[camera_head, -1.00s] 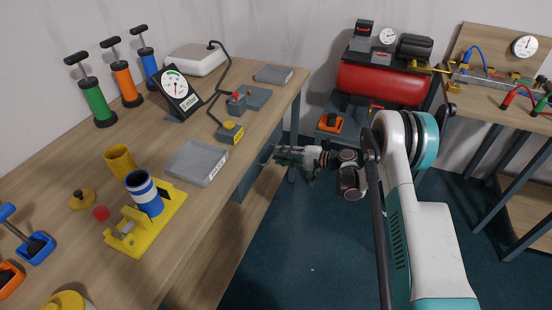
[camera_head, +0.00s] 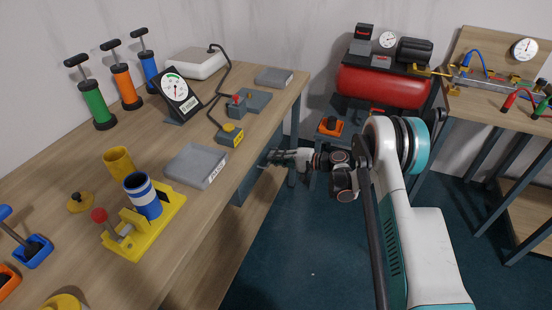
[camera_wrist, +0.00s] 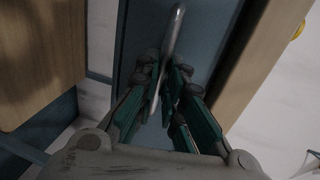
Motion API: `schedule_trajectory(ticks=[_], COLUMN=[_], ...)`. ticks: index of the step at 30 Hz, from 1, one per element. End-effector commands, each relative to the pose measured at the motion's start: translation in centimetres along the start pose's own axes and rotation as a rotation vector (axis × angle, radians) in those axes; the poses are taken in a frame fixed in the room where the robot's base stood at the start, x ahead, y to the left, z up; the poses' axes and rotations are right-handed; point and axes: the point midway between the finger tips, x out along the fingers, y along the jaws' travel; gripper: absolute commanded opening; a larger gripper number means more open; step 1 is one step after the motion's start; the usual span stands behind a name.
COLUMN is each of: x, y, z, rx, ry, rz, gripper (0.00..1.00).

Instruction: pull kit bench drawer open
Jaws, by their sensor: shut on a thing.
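The kit bench (camera_head: 215,115) is the wooden workbench on the left. Its blue-grey drawer front (camera_head: 241,189) shows in part below the tabletop edge; in the wrist view the blue-grey front (camera_wrist: 208,35) fills the middle. A silver bar handle (camera_wrist: 175,38) stands upright in that view. My gripper (camera_head: 268,160) is beside the bench edge, under tabletop height. In the wrist view my gripper (camera_wrist: 168,82) has its green-padded fingers on both sides of the bar, closed on it. The lower part of the bar is between the fingers. How far the drawer stands out cannot be told.
A grey tray (camera_head: 197,166) lies near the bench edge, with a yellow fixture (camera_head: 150,222) nearer. A red compressor (camera_head: 385,84) stands at the back, and another bench (camera_head: 500,100) at the right. Dark floor between the benches is free.

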Motion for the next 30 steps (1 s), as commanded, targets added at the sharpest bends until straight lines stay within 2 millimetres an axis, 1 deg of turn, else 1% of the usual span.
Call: schedule_trajectory(ticks=[5,8,11,24,30], x=[-1.1,-2.6,-4.5,-15.9,-19.9], y=[0.3,0.6,1.0,3.4,4.3], z=[0.0,-0.1,-0.1,-0.1,0.0], rx=[0.0,0.0,0.0,0.0,0.001], ry=[0.001,0.003,0.004,0.004,0.003], rz=[0.001,0.001,0.001,0.001,0.001], gripper=[0.0,0.0,0.0,0.0,0.0])
